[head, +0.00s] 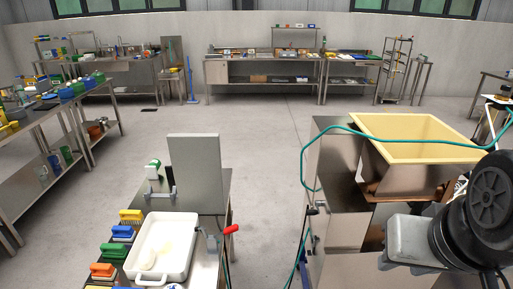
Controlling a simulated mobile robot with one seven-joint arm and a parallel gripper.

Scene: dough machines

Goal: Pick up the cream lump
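A pale, rounded cream lump (147,259) lies in the white tray (186,262) at the lower left of the head view. A fainter pale patch shows just above it in the tray, and I cannot tell if it is a separate piece. The tray rests on a steel table in the near foreground. My gripper is not in view, so its fingers and what they may hold cannot be seen.
Several coloured brushes (114,250) line the tray's left side. An upright steel panel (196,172) stands behind it, and a red-handled tap (231,229) is at its right. A machine with a yellow hopper (410,150) and a green hose fills the right. Open floor lies between.

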